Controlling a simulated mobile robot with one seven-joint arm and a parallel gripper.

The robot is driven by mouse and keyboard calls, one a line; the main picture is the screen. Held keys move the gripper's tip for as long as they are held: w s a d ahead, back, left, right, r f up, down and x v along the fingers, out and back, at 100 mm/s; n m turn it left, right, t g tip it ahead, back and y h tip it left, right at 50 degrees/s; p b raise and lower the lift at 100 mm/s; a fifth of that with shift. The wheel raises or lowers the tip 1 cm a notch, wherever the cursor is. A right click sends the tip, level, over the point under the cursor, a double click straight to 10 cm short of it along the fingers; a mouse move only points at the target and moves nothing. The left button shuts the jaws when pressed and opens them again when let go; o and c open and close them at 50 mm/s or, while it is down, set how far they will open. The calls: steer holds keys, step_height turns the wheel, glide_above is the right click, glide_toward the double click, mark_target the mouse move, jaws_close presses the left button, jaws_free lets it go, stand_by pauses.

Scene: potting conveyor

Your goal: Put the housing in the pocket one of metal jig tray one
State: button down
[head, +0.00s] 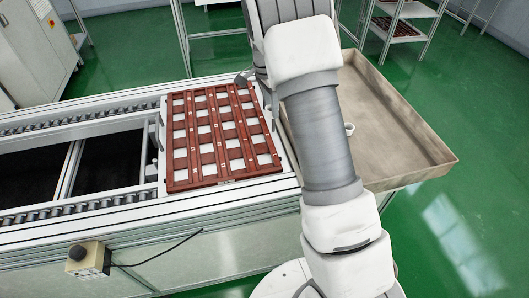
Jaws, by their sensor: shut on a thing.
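The jig tray (172,146) is a reddish-brown grid with rows of pale, square-looking pockets. It lies flat on a white plate at the end of the conveyor. I cannot read pocket numbers from here. My gripper (243,78) shows only as a small dark part at the tray's far right corner, left of my arm. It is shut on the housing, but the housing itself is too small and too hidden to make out. My arm covers the area right of the tray, and I cannot tell whether the gripper touches the tray.
A shallow grey metal bin (395,130) stands right of the tray, partly behind my arm, with a small white round part (349,128) inside. The roller conveyor (80,203) runs left. A button box (88,257) sits at the front edge. Shelves (400,25) stand at the back.

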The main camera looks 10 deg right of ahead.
steer(key=b, duration=0.1)
glide_above(265, 160)
step_height(265, 160, down, 6)
steer(key=shift+w+a+r, duration=0.15)
steer(key=shift+f+b, duration=0.3)
steer(key=shift+f, duration=1.75)
steer(key=shift+f, duration=0.1)
steer(key=shift+c, duration=2.2)
jaws_free()
steer(key=shift+f, duration=0.1)
